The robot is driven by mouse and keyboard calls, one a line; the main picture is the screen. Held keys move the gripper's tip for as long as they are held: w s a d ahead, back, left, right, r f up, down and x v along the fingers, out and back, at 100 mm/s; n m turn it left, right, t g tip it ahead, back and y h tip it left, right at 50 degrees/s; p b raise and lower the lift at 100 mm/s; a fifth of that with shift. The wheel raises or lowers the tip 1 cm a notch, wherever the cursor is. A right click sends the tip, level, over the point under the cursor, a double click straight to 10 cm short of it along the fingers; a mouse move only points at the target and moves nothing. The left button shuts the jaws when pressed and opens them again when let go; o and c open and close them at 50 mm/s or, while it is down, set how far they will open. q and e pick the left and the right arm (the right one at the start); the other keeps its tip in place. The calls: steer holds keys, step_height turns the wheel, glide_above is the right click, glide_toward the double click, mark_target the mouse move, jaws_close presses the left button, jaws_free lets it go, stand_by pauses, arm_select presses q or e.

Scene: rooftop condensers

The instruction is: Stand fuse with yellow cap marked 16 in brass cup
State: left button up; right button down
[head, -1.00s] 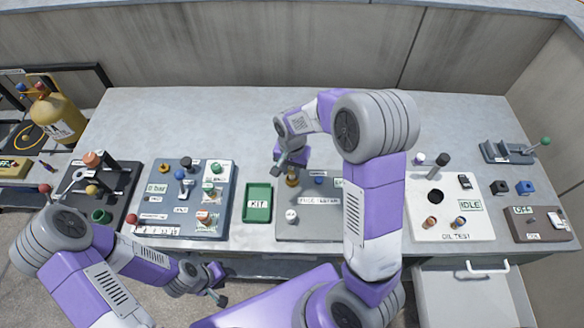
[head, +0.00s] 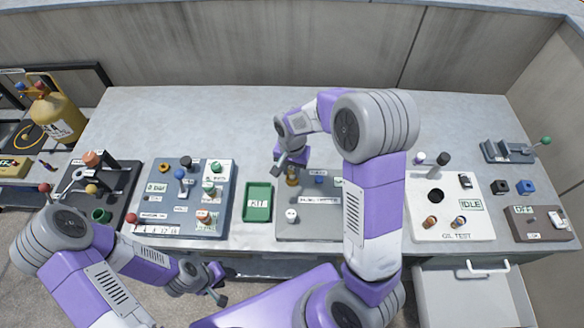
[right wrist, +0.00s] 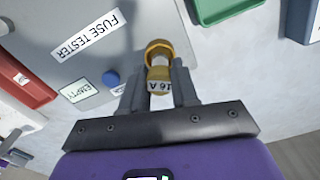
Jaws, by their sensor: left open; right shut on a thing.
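The fuse (right wrist: 159,74) has a yellow cap with a white label marked 16 A, facing the camera in the right wrist view. My right gripper (right wrist: 160,92) is shut on it, one finger on each side. The brass cup (right wrist: 157,46) is right at the far end of the fuse, on the fuse tester panel. In the head view the cup (head: 292,181) is just below my right gripper (head: 287,163). I cannot tell whether the fuse's lower end is inside the cup or just above it. My left gripper (head: 216,286) is open and empty, low in front of the bench.
The green kit tray (head: 258,217) is left of the fuse tester panel (head: 283,235). The oil test panel (head: 469,222) is to the right. The back of the bench is clear.

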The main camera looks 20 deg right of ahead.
steer(key=shift+f+b, duration=0.8)
steer(key=shift+f, duration=0.35)
steer(key=c, duration=0.8)
jaws_free()
steer(key=shift+r, duration=0.1)
step_height(320, 180, up, 8)
steer(key=shift+f+p, duration=0.25)
steer(key=shift+p, duration=0.45)
